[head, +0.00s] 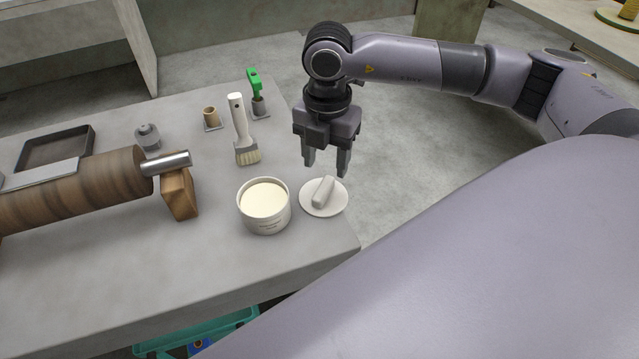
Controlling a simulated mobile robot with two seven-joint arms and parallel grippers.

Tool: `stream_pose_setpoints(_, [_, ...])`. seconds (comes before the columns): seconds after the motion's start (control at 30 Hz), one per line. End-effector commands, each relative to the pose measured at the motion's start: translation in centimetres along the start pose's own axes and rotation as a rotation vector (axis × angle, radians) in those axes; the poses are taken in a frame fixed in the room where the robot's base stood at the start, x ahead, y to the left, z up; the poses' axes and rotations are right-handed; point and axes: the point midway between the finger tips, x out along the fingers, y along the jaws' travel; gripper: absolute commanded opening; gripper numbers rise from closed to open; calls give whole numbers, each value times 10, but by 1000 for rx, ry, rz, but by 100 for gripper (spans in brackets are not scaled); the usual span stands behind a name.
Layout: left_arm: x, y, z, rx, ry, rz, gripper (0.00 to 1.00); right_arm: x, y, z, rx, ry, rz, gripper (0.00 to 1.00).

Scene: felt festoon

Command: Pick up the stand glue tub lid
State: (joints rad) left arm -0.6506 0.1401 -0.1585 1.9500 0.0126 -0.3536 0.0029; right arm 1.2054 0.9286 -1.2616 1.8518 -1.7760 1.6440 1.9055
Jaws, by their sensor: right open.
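The glue tub lid (312,208) is a pale round disc with a raised bar handle across its top. It lies flat on the grey table near the table's right edge. The glue tub (265,208) is an open white tub with cream-coloured contents, just left of the lid. My right gripper (325,172) points down above the lid, with its two fingers apart and nothing between them. A gap shows between the fingertips and the lid handle. My left gripper is not in view.
A wooden roller (75,188) on a wooden block (179,194) fills the left of the grey table (250,276). The table's front part is clear.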

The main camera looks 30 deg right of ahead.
Motion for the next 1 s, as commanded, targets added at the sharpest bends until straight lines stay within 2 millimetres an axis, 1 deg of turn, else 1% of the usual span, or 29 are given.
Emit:
stream_pose_setpoints(0.2, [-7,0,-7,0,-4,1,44,30,-3,-7,-1,2,-2,53])
stream_pose_setpoints(0.3, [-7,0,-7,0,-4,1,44,44,-2,-6,1,2,-1,53])
stream_pose_setpoints(0.4, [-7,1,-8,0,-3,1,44,50,-2,-6,0,1,1,53])
stream_pose_setpoints(0.6, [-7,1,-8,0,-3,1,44,51,-2,-6,-1,1,2,53])
stream_pose_setpoints(0.63, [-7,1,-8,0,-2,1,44,51,-2,-6,-1,1,2,50])
stream_pose_setpoints(0.67, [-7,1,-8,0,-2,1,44,51,-2,-6,-1,1,2,40])
stream_pose_setpoints(0.7, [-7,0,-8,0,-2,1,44,51,-2,-6,-1,2,2,27])
stream_pose_setpoints(0.77, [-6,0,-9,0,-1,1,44,51,-1,-6,-1,2,2,8])
stream_pose_setpoints(0.8, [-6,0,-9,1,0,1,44,50,-1,-6,-1,2,2,0])
stream_pose_setpoints(1.0, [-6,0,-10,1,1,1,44,50,-1,-6,-1,2,2,0])
